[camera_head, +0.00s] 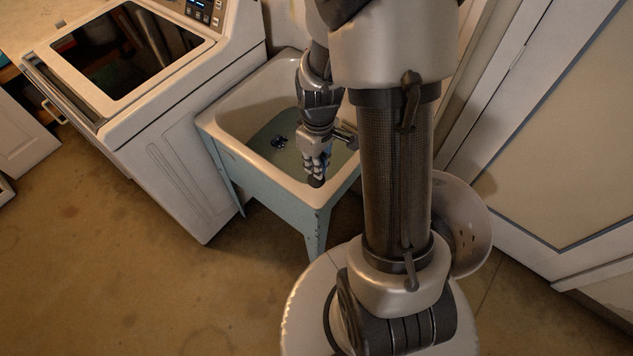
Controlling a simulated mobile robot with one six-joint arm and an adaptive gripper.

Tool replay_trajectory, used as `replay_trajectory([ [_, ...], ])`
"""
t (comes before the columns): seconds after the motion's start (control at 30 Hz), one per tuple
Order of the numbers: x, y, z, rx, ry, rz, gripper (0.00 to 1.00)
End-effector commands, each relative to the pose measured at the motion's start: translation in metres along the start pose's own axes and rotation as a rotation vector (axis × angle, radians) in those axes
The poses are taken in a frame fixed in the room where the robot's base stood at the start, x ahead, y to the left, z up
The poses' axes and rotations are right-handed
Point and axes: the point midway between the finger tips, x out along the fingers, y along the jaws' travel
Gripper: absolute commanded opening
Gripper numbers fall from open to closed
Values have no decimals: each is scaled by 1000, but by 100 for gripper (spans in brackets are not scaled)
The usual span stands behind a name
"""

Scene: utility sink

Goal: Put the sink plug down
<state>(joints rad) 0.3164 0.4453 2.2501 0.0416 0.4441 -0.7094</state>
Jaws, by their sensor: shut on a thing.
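The utility sink (222,140) has a pale basin and a light blue front on legs. A dark drain fitting (279,142) shows on the basin floor, which looks blue-green. My gripper (316,173) points downward at the front rim of the sink, right of its middle. It is shut on a small dark rounded thing, which I take to be the sink plug (316,182). The plug appears over or just in front of the rim; its exact height and whether it touches the rim cannot be told. The fingers hide part of it.
A white washer or dryer (165,150) with a dark window stands left of the sink. A door (560,120) is on the right. A pale perforated bowl-like thing (470,225) shows behind my arm column. The brown floor (120,270) at the front left is clear.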

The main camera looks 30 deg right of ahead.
Motion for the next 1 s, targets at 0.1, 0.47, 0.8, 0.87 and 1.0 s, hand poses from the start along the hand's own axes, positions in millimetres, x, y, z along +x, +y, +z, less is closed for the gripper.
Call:
replay_trajectory([
  [0.1,20,0,0,0,-1,-1,0],
  [0.47,57,1,1,-1,-1,-1,0],
  [0.8,67,1,0,-1,2,2,0],
  [0.87,69,1,0,-1,2,2,0],
  [1.0,74,1,0,-1,2,2,0],
])
